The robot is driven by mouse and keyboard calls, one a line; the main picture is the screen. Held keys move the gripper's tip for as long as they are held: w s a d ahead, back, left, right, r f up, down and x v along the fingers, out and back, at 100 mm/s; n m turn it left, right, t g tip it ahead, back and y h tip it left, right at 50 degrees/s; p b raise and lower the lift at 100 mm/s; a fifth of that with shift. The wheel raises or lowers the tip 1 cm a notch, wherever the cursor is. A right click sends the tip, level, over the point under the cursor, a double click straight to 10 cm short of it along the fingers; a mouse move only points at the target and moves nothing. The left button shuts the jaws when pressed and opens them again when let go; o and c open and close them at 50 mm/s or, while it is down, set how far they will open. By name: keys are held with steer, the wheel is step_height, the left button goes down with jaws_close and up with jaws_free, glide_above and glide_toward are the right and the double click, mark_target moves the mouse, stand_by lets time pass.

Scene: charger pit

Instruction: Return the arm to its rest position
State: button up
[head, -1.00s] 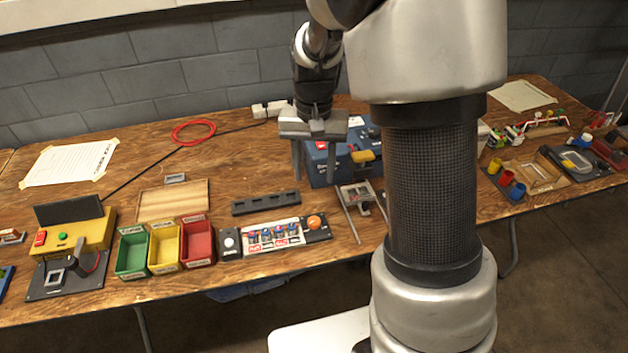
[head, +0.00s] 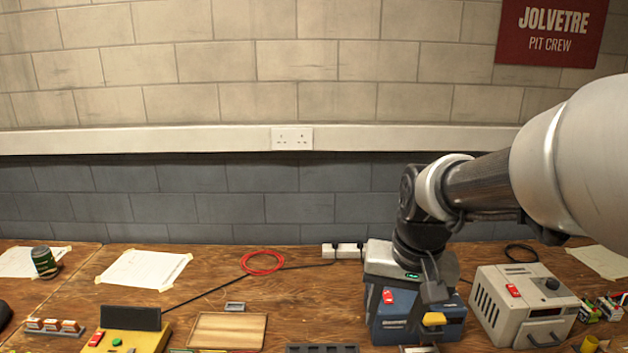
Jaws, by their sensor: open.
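My gripper (head: 405,292) is in the head view, right of centre, pointing down with its two fingers apart and nothing seen between them. It is over or in front of the blue box (head: 392,328) with a red switch and a yellow handle, and hides part of it. I cannot tell whether the fingers touch the box. My arm reaches in from the right edge, bent at the wrist above the bench.
A cream-coloured charger unit (head: 524,305) stands close to the right of the blue box. A white socket strip (head: 342,250) lies behind. A red cable ring (head: 262,263), a wooden tray (head: 226,345) and a yellow device (head: 150,338) are to the left. Air above the bench's left side is clear.

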steer(key=s+r+n+t, duration=0.25)
steer(key=s+r, duration=0.25)
steer(key=s, duration=0.7)
step_height(320, 180, up, 13)
steer(key=p, duration=1.2)
steer(key=shift+w+d+f+t+h, duration=0.15)
steer(key=shift+w+f+t+h, duration=0.05)
steer(key=shift+t+h, duration=0.15)
